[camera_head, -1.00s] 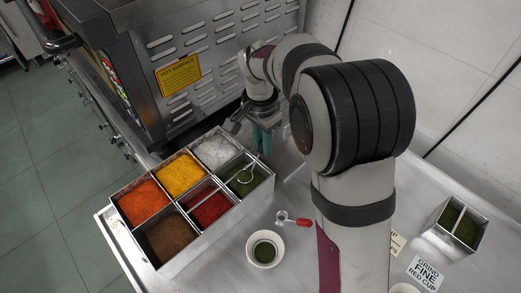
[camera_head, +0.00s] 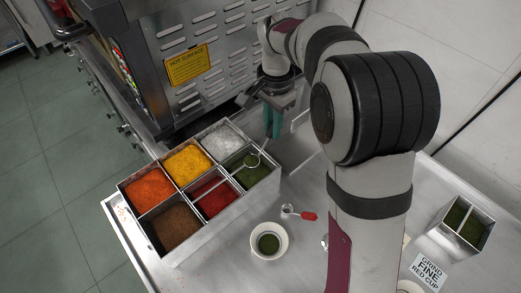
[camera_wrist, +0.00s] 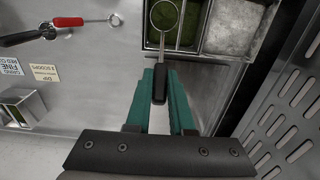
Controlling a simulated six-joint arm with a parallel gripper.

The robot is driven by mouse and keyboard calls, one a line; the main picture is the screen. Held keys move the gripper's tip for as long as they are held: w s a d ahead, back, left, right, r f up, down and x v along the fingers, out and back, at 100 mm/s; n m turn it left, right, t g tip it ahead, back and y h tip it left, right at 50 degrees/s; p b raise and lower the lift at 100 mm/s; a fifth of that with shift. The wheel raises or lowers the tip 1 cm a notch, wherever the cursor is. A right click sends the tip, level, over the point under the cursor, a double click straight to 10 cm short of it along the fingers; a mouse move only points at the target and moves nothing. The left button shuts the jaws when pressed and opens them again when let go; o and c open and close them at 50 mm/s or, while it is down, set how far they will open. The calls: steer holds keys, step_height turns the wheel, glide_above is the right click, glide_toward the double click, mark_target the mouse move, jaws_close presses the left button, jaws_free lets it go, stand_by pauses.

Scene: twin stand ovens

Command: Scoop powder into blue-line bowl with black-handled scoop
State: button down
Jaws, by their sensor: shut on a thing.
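My gripper (camera_head: 272,124) has teal fingers, shut on the black handle of a scoop (camera_wrist: 160,82). It is beyond the far right end of the spice box. The scoop's round metal head (camera_head: 252,160) is over the green powder compartment (camera_head: 262,176); in the wrist view green shows within its ring, but I cannot tell whether it holds powder. A white bowl (camera_head: 284,241) with green powder inside stands in front of the box. No blue line can be made out on it. Another pale rim (camera_head: 410,287) is cut off at the bottom edge.
The spice box (camera_head: 205,238) has several powder compartments. A red-handled scoop (camera_head: 307,216) lies near the bowl; another black-handled tool (camera_wrist: 22,38) lies beside it in the wrist view. A metal container (camera_head: 468,246) and signs stand right. The oven (camera_head: 215,60) is behind.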

stand_by(0.7)
steer(key=shift+s+d+f, duration=1.5)
steer(key=shift+s, duration=2.35)
steer(key=shift+s+d+f, duration=1.45)
steer(key=shift+s+f, duration=0.05)
steer(key=shift+s, duration=2.3)
steer(key=s+a+t+h, duration=1.1)
steer(key=a+t+h, duration=0.1)
steer(key=t+h, duration=0.1)
steer(key=shift+s+f, duration=0.3)
steer(key=shift+s, duration=0.1)
